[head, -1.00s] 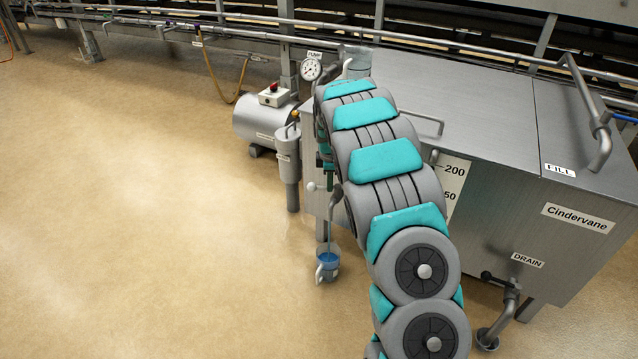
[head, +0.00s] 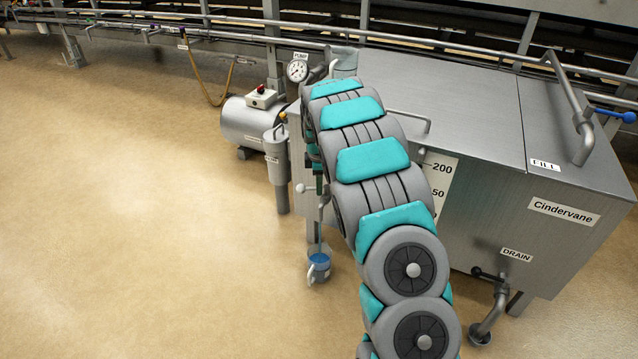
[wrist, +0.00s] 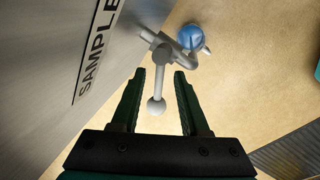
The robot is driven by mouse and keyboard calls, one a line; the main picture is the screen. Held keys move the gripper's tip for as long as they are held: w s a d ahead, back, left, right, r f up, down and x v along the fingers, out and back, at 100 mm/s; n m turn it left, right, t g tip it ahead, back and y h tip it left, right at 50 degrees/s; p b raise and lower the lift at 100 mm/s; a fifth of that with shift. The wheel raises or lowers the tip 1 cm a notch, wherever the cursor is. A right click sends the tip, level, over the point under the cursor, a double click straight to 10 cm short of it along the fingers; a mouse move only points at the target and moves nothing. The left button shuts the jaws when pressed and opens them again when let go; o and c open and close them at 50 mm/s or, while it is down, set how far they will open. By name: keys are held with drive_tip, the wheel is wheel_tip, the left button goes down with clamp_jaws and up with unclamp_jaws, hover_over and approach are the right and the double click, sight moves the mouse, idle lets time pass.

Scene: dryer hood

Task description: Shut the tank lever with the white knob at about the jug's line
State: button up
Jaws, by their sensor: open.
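The sample lever ends in a white knob (wrist: 157,106); its thin stem runs from a grey valve and bent spout (wrist: 185,52) beside the tank's SAMPLE label (wrist: 95,45). In the wrist view my gripper (wrist: 157,78) is open, with a green finger on each side of the lever, apart from it. The knob also shows in the head view (head: 300,188), left of my gripper (head: 319,183). A clear jug (head: 319,267) with blue liquid stands below the spout, and a thin pale-blue stream seems to fall into it. I cannot make out the jug's line.
The steel tank (head: 470,225) fills the right side, with a drain valve (head: 492,290) low on it. A pump (head: 250,125) and a grey cylinder on a post (head: 277,160) stand left of the lever. The floor at left is clear.

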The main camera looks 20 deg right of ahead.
wheel_tip(320, 180, up, 8)
drive_tip(key=s, duration=0.1)
drive_tip(key=shift+s+a+f, duration=0.2)
drive_tip(key=shift+a+f, duration=0.05)
